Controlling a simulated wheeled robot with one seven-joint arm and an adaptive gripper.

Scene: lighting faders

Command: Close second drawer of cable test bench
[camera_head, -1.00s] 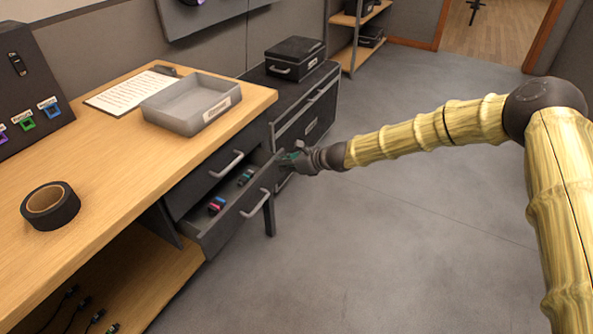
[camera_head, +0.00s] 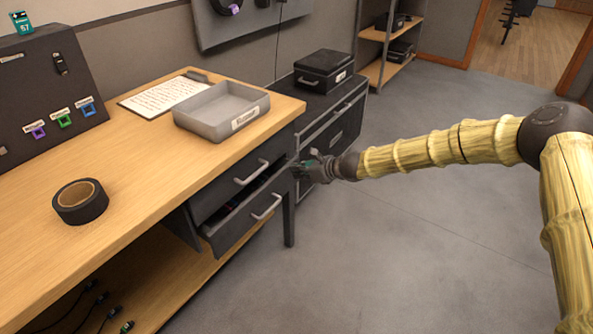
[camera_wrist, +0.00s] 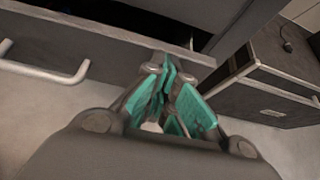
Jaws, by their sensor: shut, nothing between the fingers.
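The cable test bench (camera_head: 135,190) has a wooden top and two dark drawers under its right end. The second drawer (camera_head: 235,228), the lower one, stands partly open with a narrow gap above its front. Its pale bar handle shows in the wrist view (camera_wrist: 45,72). The upper drawer (camera_head: 217,198) looks shut. My gripper (camera_head: 296,171) is shut and empty, at the right end of the second drawer's front. In the wrist view my teal-padded fingers (camera_wrist: 176,68) meet the drawer front's top edge; whether they touch it I cannot tell.
A grey tray (camera_head: 220,112), a clipboard (camera_head: 160,94) and a tape roll (camera_head: 80,201) are on the bench top. A dark cabinet (camera_head: 335,130) with a black case (camera_head: 322,72) on top stands beyond the bench. The floor (camera_head: 400,260) to the right is clear.

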